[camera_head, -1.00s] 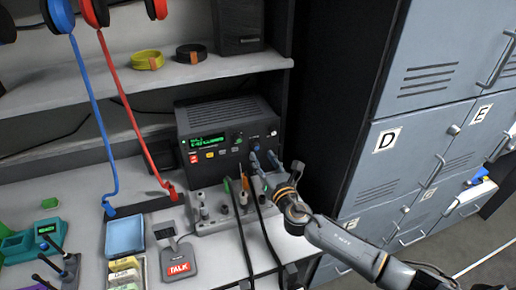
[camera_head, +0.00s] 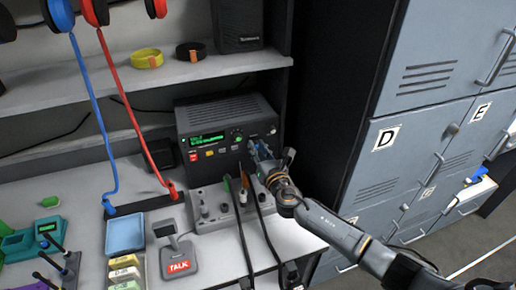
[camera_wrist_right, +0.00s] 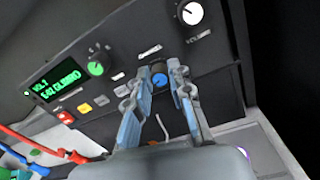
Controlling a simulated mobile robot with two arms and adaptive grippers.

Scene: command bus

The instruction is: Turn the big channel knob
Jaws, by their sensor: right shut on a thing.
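The black radio (camera_head: 218,120) with a lit green display stands on the desk. Its front carries a green knob (camera_wrist_right: 96,68), a white-faced knob (camera_wrist_right: 190,13) at the right and a blue-faced knob (camera_wrist_right: 159,80) below the white one. Lettering beside the knobs is too small to read, so I cannot tell which is named channel. My right gripper (camera_head: 259,148) is at the right part of the radio front. In the right wrist view its fingers (camera_wrist_right: 160,72) are on both sides of the blue-faced knob, closed on it. My left gripper is out of view.
A grey control box (camera_head: 218,212) with upright plugs and black cables stands below the radio. A TALK microphone stand (camera_head: 178,255) and blue tray (camera_head: 125,234) are to its left. Grey lockers (camera_head: 430,140) stand at the right. A shelf (camera_head: 130,80) runs above.

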